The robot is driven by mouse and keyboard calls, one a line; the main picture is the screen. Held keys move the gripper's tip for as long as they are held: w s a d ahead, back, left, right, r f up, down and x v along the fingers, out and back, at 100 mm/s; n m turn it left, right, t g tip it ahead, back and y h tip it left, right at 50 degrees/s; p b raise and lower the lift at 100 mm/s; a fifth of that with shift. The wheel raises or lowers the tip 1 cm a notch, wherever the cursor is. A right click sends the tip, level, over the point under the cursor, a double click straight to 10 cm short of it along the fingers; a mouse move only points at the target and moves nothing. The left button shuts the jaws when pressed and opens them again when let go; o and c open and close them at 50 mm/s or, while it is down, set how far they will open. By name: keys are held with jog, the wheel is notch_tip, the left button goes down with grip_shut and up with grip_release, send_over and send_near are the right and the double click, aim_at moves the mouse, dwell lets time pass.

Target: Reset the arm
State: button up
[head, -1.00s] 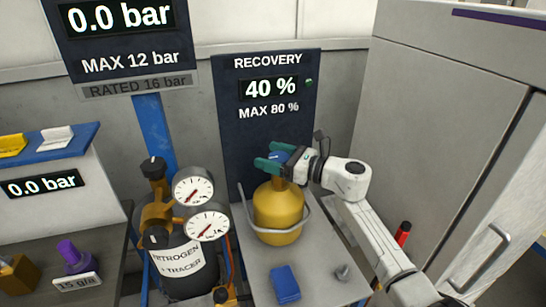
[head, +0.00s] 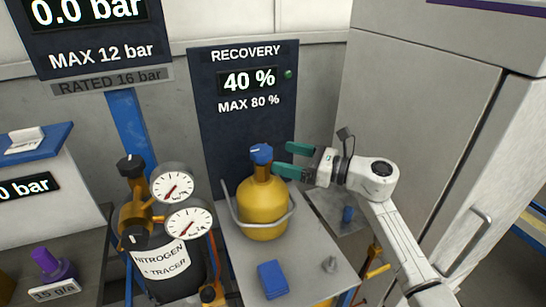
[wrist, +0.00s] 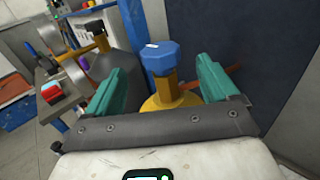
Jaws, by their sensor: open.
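My gripper (head: 290,161) has green fingers and is open and empty. In the head view it is just right of the blue valve knob (head: 261,153) on the yellow recovery cylinder (head: 263,212). The fingers point left toward the knob, with a small gap between them and it. In the wrist view the blue knob (wrist: 161,58) lies ahead, seen between the two green fingers (wrist: 163,85). My white arm reaches in from the lower right.
The cylinder stands on a grey platform with a blue block (head: 272,279). A dark recovery panel (head: 248,130) reading 40 % is behind. A nitrogen bottle (head: 165,262) with two gauges is left. A grey cabinet (head: 420,100) is close on the right.

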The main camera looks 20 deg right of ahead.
jog(key=shift+s+d, duration=0.45)
